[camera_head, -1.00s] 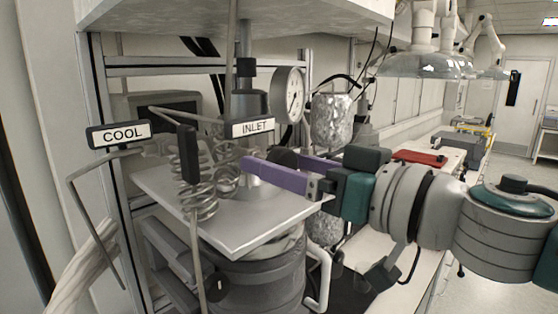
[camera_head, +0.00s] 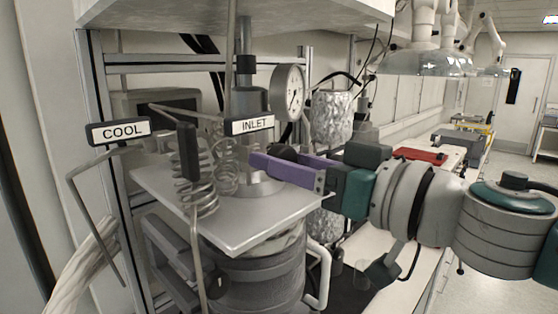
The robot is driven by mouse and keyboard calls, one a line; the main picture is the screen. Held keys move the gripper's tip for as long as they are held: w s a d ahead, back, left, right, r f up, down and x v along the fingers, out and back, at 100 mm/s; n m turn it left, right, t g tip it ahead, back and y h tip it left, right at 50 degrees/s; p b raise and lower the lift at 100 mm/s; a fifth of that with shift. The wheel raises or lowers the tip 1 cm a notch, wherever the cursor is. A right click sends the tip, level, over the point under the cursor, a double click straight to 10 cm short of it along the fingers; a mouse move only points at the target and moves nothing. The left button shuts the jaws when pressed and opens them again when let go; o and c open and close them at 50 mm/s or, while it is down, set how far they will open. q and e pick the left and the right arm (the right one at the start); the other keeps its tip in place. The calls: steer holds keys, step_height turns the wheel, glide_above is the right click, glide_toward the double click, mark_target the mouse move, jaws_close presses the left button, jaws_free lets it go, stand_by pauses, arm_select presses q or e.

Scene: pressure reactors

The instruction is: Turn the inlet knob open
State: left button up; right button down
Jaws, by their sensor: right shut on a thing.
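The inlet knob (camera_head: 284,152) is a dark round knob beside the metal column of the reactor, just right of and below the "INLET" label (camera_head: 250,126). My right gripper (camera_head: 276,157) reaches in from the right. Its purple fingers are shut on the knob, and the near finger hides the knob's lower part. My left gripper is not in view.
A round pressure gauge (camera_head: 289,92) stands just above the knob. A "COOL" label (camera_head: 118,131) and coiled metal tubes (camera_head: 197,190) are at the left. A flat metal plate (camera_head: 245,232) lies below the fingers, over the grey vessel (camera_head: 262,280).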

steer(key=shift+n, duration=0.3)
steer(key=n, duration=0.3)
steer(key=shift+n+p, duration=0.3)
steer(key=shift+p, duration=0.05)
steer(key=n, duration=0.4)
steer(key=shift+n, duration=0.3)
steer(key=n, duration=0.4)
steer(key=shift+s+a+n, duration=0.1)
steer(key=shift+n, duration=0.2)
steer(key=shift+n+b, duration=0.45)
steer(key=shift+n, duration=1.75)
steer(key=shift+c, duration=1.3)
jaws_free()
steer(key=shift+f, duration=0.1)
